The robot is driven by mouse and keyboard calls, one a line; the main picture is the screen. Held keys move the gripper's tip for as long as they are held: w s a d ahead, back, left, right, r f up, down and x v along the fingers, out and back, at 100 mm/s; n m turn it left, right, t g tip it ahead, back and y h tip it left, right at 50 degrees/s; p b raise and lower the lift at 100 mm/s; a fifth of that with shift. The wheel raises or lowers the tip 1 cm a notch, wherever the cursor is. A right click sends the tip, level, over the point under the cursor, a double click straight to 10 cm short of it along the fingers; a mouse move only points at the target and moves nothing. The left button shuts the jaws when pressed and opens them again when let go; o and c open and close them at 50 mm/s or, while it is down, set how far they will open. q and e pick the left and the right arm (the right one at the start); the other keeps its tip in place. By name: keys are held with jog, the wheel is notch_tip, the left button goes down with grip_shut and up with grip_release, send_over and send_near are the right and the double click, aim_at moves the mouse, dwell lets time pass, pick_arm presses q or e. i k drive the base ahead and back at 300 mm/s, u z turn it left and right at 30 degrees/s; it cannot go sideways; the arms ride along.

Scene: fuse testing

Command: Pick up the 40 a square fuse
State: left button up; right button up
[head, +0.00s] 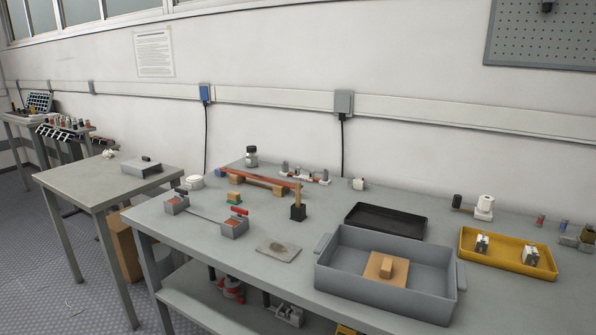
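No label is readable, so I cannot tell which thing is the 40 A square fuse. Two small blocky white and metal pieces, a left one (482,244) and a right one (530,255), sit apart in the yellow tray (500,262) on the right of the workbench. A small white block (358,184) stands near the bench's back edge. Neither of my grippers is in view.
A grey bin (340,283) holding a tan block (386,268) stands at the front of the workbench (215,257). A black tray (386,219) lies behind it. Two clamp-like boxes joined by a rod (203,217) lie at left. A smaller table (95,187) stands further left.

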aim_at(482, 243)
jog(key=k, duration=0.5)
jog(key=z, duration=1.55)
jog(key=i, duration=0.95)
jog(key=u, duration=1.05)
